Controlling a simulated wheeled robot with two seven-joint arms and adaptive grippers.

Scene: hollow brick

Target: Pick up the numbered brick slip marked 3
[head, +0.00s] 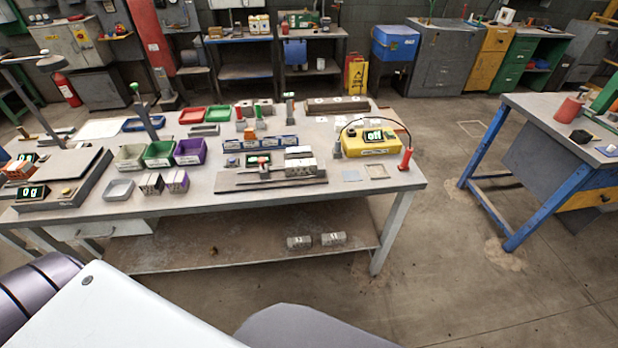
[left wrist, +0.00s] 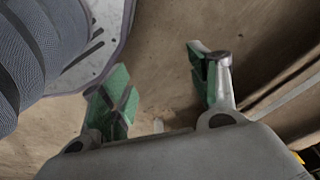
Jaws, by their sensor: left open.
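I cannot make out a brick slip marked 3 in either view; the markings are too small to read. In the head view, small upright slip-like pieces stand in two groups (head: 151,183) (head: 176,181) near the front edge of the workbench (head: 225,206). Orange-brown pieces (head: 18,168) sit by the scale at the far left. My left gripper (left wrist: 160,88) shows in the left wrist view, its green-padded fingers apart with nothing between them. Bare brown floor lies behind it. Neither gripper shows in the head view.
A blue-legged table (head: 538,207) stands right.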

